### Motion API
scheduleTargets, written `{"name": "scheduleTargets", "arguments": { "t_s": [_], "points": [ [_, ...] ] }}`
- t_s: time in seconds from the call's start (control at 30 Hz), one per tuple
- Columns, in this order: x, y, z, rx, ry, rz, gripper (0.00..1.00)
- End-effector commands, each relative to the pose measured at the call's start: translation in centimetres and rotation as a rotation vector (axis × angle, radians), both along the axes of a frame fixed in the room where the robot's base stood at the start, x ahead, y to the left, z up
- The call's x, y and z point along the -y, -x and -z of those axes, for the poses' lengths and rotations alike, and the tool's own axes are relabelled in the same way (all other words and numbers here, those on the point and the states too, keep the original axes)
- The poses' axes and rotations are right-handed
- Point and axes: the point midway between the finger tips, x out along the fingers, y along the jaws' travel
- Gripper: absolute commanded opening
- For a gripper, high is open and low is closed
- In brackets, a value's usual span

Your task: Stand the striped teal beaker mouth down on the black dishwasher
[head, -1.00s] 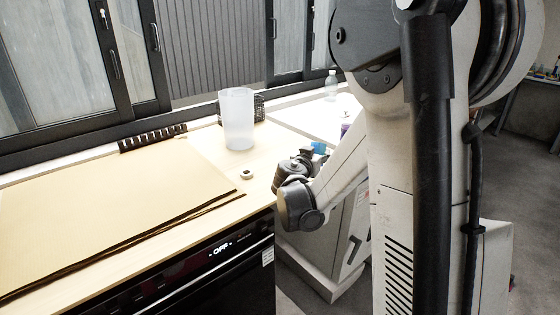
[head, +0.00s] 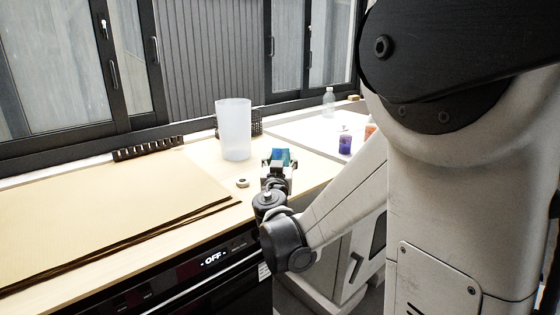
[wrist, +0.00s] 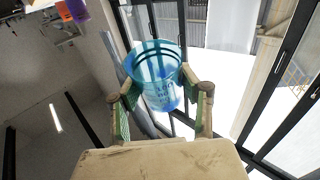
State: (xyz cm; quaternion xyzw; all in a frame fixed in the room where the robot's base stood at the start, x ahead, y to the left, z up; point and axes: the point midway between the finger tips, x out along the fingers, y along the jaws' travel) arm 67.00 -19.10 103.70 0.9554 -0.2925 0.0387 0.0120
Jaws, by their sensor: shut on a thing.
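My gripper (wrist: 160,98) is shut on a translucent blue-teal beaker with dark teal stripes (wrist: 152,88), its two fingers on opposite sides of the wall. In the head view, my gripper (head: 277,170) holds the beaker (head: 281,155) near the right end of the wooden counter. The beaker is small there, and I cannot tell which way its mouth points. A black appliance with an OFF display (head: 190,285) is built in below the counter front; I cannot tell whether it is the dishwasher.
A tall frosted cup (head: 234,130) stands behind my gripper, in front of a black basket (head: 257,122). A small round object (head: 242,183) lies to the left. Flat tan boards (head: 100,210) cover the left counter. Purple (head: 345,142) and clear (head: 329,100) bottles stand at the right.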

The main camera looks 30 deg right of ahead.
Motion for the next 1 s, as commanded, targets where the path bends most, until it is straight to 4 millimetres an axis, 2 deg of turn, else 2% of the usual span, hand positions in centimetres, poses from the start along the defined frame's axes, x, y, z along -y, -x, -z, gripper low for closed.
{"name": "scheduleTargets", "arguments": {
  "t_s": [0.27, 1.0],
  "points": [
    [-0.2, 0.2, 0.4, -0.004, -0.001, 0.003, 0.10],
    [-0.1, 0.2, 5.1, -0.004, -0.001, 0.003, 0.10]
  ]
}}
